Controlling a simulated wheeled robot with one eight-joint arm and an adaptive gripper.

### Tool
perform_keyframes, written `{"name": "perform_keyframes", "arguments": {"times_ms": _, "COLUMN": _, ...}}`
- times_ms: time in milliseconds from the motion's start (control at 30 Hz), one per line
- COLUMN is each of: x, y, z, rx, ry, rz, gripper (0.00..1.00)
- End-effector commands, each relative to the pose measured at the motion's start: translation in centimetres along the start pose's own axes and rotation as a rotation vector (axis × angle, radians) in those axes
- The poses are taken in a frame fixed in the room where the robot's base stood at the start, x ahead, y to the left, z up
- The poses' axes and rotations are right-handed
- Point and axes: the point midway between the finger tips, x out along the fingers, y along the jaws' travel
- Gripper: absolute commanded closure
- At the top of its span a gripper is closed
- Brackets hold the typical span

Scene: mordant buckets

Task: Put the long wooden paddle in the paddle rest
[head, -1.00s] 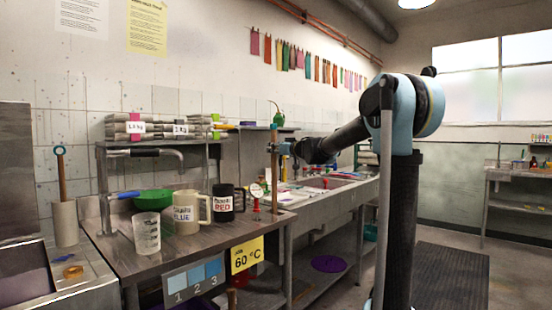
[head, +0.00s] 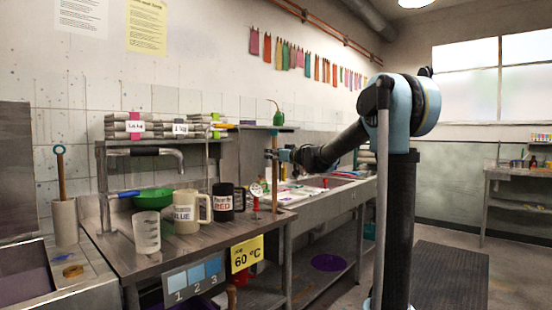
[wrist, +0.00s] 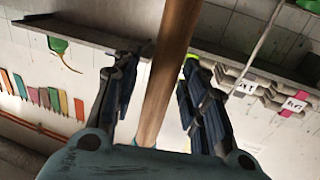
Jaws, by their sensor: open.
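The long wooden paddle (head: 274,175) shows in the head view as an upright brown shaft at the right end of the wooden bench. Its lower end is hard to make out there. My gripper (head: 283,155) is at the upper part of the shaft. In the wrist view the shaft (wrist: 166,75) runs between the two dark fingers of my open gripper (wrist: 160,80), with gaps on both sides. A white cylinder (head: 66,224) at the far left holds a wooden handle (head: 61,175) with a teal ring; I cannot tell whether this cylinder is the paddle rest.
On the bench (head: 205,238) stand a clear beaker (head: 146,232), a cream mug (head: 186,213), a dark mug (head: 223,203) and a green bowl (head: 154,199). A tap (head: 165,152) and shelf are behind. A sink counter (head: 335,190) extends to the right.

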Motion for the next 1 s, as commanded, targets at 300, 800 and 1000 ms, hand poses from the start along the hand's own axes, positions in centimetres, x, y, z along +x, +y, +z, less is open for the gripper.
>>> {"name": "perform_keyframes", "arguments": {"times_ms": 300, "x": -2.1, "y": 0.0, "z": 0.1, "rx": 0.000, "ry": 0.000, "rz": 0.002, "gripper": 0.60}}
{"name": "perform_keyframes", "arguments": {"times_ms": 800, "x": -11.0, "y": 0.7, "z": 0.4, "rx": 0.000, "ry": 0.000, "rz": 0.002, "gripper": 0.60}}
{"name": "perform_keyframes", "arguments": {"times_ms": 1000, "x": -14.2, "y": 0.7, "z": 0.4, "rx": 0.000, "ry": 0.000, "rz": 0.001, "gripper": 0.60}}
